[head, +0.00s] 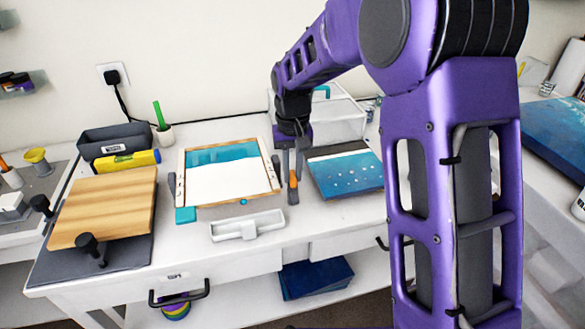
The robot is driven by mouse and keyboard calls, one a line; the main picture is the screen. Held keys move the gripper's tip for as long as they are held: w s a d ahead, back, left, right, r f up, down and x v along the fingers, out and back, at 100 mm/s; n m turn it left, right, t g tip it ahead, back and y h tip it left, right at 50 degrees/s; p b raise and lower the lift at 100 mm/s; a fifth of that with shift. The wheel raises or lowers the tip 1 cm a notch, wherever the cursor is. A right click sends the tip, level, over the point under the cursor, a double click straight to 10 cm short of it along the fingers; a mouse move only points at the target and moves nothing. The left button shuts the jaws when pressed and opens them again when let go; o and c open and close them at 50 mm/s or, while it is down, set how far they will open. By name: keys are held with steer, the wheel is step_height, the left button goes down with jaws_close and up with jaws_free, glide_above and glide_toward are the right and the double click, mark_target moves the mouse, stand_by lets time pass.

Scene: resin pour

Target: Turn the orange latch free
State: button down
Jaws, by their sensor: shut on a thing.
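The orange latch (293,185) shows as a small upright orange piece just right of the wooden frame (271,170), which holds a blue and white panel (222,178). My gripper (292,170) points down over the latch, its fingers shut on it. The fingers and the arm hide the latch's upper part, so its exact angle cannot be told. A teal block (186,215) sits at the frame's front left corner.
A blue painted panel (345,177) lies close on the right. A white tray (247,225) lies in front.

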mark_target(292, 174)
steer(key=shift+n, duration=0.6)
steer(key=c, duration=0.8)
jaws_free()
steer(key=shift+r, duration=0.1)
step_height(292, 174, up, 17)
steer(key=p, duration=0.1)
steer(key=shift+r, duration=0.15)
